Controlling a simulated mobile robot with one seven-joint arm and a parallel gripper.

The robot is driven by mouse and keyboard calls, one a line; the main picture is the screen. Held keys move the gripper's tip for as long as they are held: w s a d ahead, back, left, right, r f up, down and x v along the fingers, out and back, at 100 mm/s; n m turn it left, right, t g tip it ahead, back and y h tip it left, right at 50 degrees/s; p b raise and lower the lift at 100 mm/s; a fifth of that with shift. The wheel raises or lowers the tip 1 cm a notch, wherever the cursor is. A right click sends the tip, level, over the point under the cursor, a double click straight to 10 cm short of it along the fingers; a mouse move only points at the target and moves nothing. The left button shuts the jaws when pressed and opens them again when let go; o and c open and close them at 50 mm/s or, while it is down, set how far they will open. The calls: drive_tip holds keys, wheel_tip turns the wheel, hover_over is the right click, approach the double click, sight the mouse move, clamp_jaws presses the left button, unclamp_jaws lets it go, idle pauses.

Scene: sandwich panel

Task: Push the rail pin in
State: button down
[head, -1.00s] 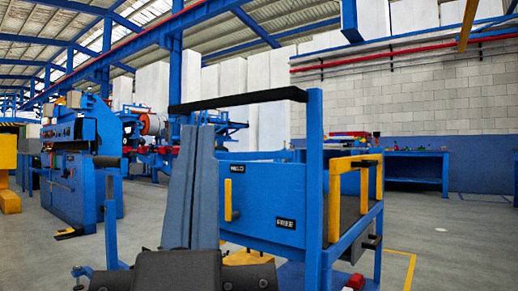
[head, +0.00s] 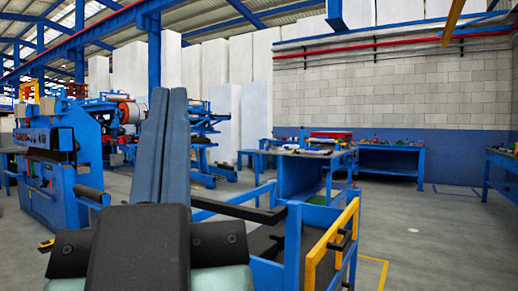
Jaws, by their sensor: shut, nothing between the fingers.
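A blue frame (head: 293,247) with a yellow rail (head: 332,240) along its right side stands low in the head view. A black bar (head: 240,209) runs along its top left. Small black knobs (head: 338,244) stick out at the yellow rail; I cannot tell whether one of them is the rail pin or how far in any pin sits. My gripper is not in the picture. A black and blue-grey part of my own body covers the lower left and hides part of the frame's left side.
A blue machine (head: 47,165) stands at the left. Blue workbenches (head: 392,160) with tools line the back, and another bench (head: 503,162) is at the right edge. The grey floor (head: 440,235) to the right of the frame is clear.

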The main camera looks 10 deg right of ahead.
wheel_tip(320, 180, up, 36)
drive_tip(key=p, duration=3.3)
drive_tip(key=shift+f, duration=0.15)
drive_tip(key=shift+w, duration=0.1)
